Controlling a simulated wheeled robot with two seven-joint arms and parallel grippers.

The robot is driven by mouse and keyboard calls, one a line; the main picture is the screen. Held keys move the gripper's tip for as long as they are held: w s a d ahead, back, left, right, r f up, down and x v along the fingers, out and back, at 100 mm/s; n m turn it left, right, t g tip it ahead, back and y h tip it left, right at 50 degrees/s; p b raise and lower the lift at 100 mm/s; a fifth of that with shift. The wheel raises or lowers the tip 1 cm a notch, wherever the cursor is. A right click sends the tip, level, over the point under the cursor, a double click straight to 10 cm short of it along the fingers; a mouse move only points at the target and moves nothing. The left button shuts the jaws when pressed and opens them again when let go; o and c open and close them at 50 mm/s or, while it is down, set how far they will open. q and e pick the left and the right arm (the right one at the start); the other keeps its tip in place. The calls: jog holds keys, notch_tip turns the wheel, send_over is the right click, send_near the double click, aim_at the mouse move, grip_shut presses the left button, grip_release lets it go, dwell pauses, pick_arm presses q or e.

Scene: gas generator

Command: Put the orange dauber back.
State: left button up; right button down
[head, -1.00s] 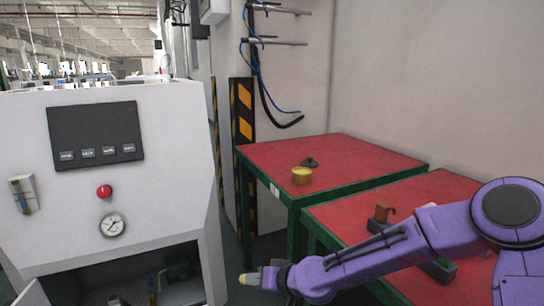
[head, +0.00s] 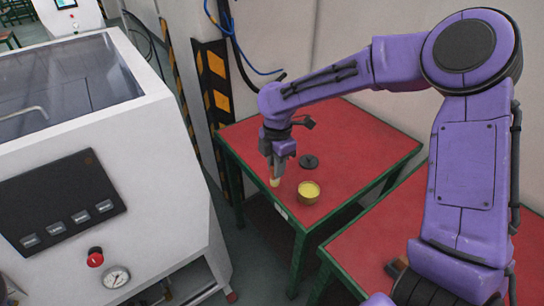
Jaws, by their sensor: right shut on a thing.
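My right gripper (head: 276,168) hangs pointing down over the front left part of the far red table. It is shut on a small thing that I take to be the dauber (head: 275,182). Only its pale yellow lower end shows below the fingers; the rest is hidden and no clear orange shows. A round can with yellow inside (head: 309,190) stands open just to the right of the gripper, near the table's front edge. Its contact with the table below the held tip cannot be told. My left gripper is out of view.
A black round lid (head: 309,161) lies behind the can on the far red table (head: 360,145). A nearer red table (head: 370,235) carries a brownish thing (head: 396,266) partly hidden by my arm. A white machine (head: 120,190) stands at left.

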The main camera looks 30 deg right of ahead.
jog(key=w+d+f+p, duration=0.1)
jog(key=w+d+f, duration=0.2)
jog(key=f, duration=0.1)
jog(key=w+d+f+p, duration=0.2)
jog(key=w+f, duration=0.2)
jog(key=w+d+f+p, duration=0.1)
jog(key=w+d+f, duration=0.2)
jog(key=f, duration=0.1)
jog(key=shift+w+d+f, duration=0.3)
jog(key=shift+f, duration=0.1)
jog(key=c, duration=1)
grip_release()
jog(key=shift+r, duration=0.15)
notch_tip(320, 180, up, 12)
jog(key=shift+d+f+b, duration=0.1)
jog(key=shift+b, duration=0.9)
